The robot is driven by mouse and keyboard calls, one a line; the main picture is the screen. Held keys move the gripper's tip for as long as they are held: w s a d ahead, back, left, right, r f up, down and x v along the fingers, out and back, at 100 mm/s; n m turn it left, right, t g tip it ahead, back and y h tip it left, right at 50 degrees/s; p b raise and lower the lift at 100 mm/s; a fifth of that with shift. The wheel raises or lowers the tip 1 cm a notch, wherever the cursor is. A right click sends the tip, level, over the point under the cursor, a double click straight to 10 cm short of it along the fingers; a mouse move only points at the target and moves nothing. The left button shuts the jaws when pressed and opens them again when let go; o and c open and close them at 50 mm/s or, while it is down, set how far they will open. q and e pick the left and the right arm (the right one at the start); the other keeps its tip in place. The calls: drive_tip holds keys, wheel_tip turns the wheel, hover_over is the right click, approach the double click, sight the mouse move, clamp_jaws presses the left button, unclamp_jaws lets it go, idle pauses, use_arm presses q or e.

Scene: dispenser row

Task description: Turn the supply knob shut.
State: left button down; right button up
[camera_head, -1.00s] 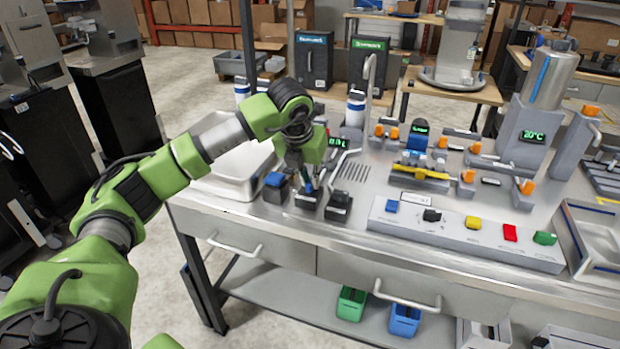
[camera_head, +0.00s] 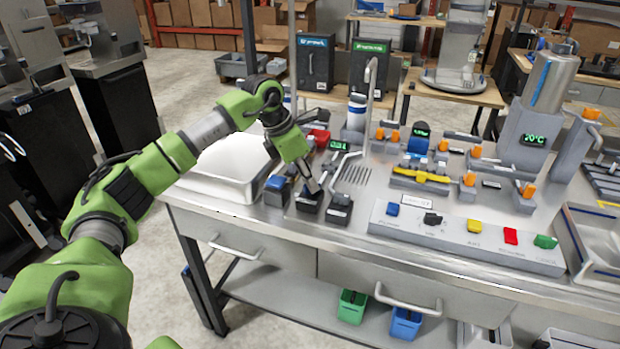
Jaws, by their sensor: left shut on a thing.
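My left gripper (camera_head: 312,185) reaches down from my green arm to the middle of three small dark blocks at the counter's left front. It is shut on the top of the middle block (camera_head: 308,204), where a knob seems to sit; the fingers hide most of it. To the left stands a block with a blue top (camera_head: 275,184); to the right stands one with a black top (camera_head: 341,199). I cannot read any label that marks the supply knob. My right gripper is not in view.
A white basin (camera_head: 215,185) lies left of the blocks. A tall tap pipe (camera_head: 371,95) and a bottle (camera_head: 356,115) stand behind. A panel with coloured switches (camera_head: 465,240) runs along the front right. Orange-handled valves fill the back right.

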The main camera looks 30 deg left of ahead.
use_arm(q)
drive_tip(key=m, duration=0.2)
drive_tip(key=m+g+h+p, duration=0.1)
drive_tip(key=m, duration=0.1)
drive_tip(key=shift+w+a+r+m+p, duration=0.1)
drive_tip(key=shift+w+r+m+p, duration=0.05)
drive_tip(key=shift+m+p, duration=0.15)
drive_tip(key=shift+w+m+g+h+p, duration=0.1)
drive_tip(key=shift+m+g+h+p, duration=0.25)
drive_tip(key=shift+m, duration=0.6)
drive_tip(key=shift+m+g+h+p, duration=0.1)
drive_tip(key=shift+m+g, duration=0.35)
drive_tip(key=shift+m, duration=0.5)
drive_tip(key=c, duration=2.1)
unclamp_jaws()
drive_tip(key=shift+a, duration=0.1)
drive_tip(key=v, duration=1.1)
drive_tip(key=shift+r, duration=0.4)
drive_tip(key=shift+a, duration=0.1)
